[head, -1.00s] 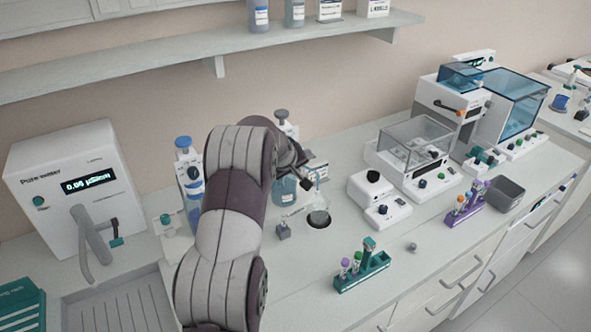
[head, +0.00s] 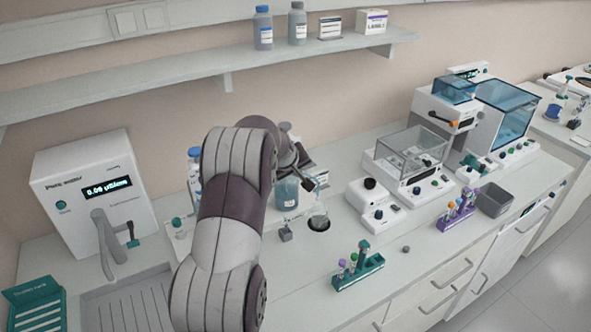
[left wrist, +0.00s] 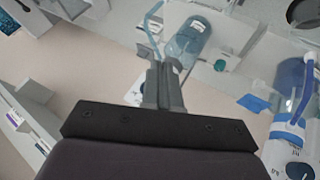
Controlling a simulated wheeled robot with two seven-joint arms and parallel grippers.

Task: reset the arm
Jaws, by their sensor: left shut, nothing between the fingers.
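My left arm comes up from the bottom of the head view, and its gripper (head: 309,184) is in the air over the bench, beside a blue bottle and a round dark hole in the bench top. In the left wrist view my left gripper (left wrist: 162,72) is shut with nothing in it. A blue bottle (left wrist: 189,41) shows just beyond the fingertips there; it also stands on the bench in the head view (head: 287,196). My right gripper is in neither view.
A green tube rack (head: 352,281) stands at the front edge. A purple tube rack (head: 456,222) and a grey bin (head: 495,200) stand at right. White instruments (head: 410,158) line the back. A water unit (head: 85,185) stands at left. A shelf (head: 130,82) runs above.

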